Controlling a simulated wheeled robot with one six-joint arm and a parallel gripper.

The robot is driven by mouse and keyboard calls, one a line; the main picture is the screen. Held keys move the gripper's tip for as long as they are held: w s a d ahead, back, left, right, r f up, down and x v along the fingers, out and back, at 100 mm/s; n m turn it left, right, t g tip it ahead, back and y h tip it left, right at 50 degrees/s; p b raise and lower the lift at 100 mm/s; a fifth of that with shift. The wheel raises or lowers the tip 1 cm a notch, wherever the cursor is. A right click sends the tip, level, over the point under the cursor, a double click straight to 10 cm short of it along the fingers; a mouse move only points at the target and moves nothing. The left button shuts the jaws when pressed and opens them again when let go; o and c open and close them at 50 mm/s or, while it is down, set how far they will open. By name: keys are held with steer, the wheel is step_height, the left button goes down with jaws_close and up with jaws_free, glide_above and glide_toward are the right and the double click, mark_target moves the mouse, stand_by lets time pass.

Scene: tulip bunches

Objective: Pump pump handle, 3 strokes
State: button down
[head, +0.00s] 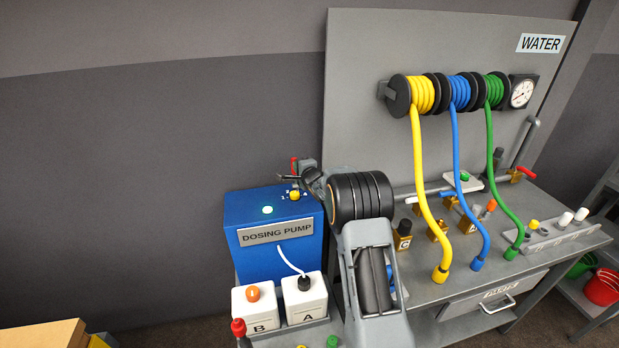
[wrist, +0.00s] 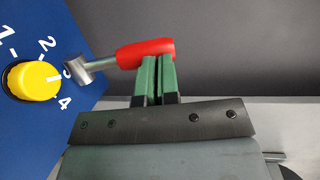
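The pump handle is a red grip on a metal lever. In the wrist view the red grip (wrist: 134,54) lies nearly level, with its metal end beside the dial. In the head view the handle (head: 293,164) stands at the top right of the blue dosing pump (head: 245,208), partly hidden by my gripper. My gripper (wrist: 157,72) has its green fingers almost together, only a narrow gap between them. The fingertips overlap the red grip in the wrist view, and the grip is wider than the gap. I cannot tell whether they touch.
A yellow dial (wrist: 33,82) with numbers sits close left of the lever. White bottles B (head: 256,312) and A (head: 304,300) stand before the pump. The water bench (head: 530,245) with hoses and valves is at right. Plain wall lies behind the handle.

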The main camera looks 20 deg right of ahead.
steer(key=s+r+b, duration=0.1)
steer(key=s+r, duration=0.1)
steer(key=s, duration=0.4)
steer(key=s+d+r, duration=0.1)
steer(key=s+r, duration=0.1)
steer(key=s, duration=0.4)
steer(key=shift+s+r+b, duration=0.25)
steer(key=shift+b, duration=0.15)
steer(key=s+d+f+n+g+h, duration=0.2)
steer(key=s+f+n+g+h, duration=0.2)
steer(key=s+f+n+g, duration=0.5)
steer(key=s+a+r+n+g+y, duration=0.1)
steer(key=s+a+r+n, duration=0.1)
steer(key=s, duration=0.5)
steer(key=s+a+r+n+g+y, duration=0.1)
steer(key=s+a+r+n, duration=0.2)
steer(key=s+a, duration=0.4)
steer(key=s+a+r+n, duration=0.3)
steer(key=s+a, duration=0.1)
steer(key=s, duration=0.5)
steer(key=shift+s+a+r+g+y, duration=0.2)
steer(key=shift+r+g+y, duration=0.1)
steer(key=shift+g+y, duration=0.1)
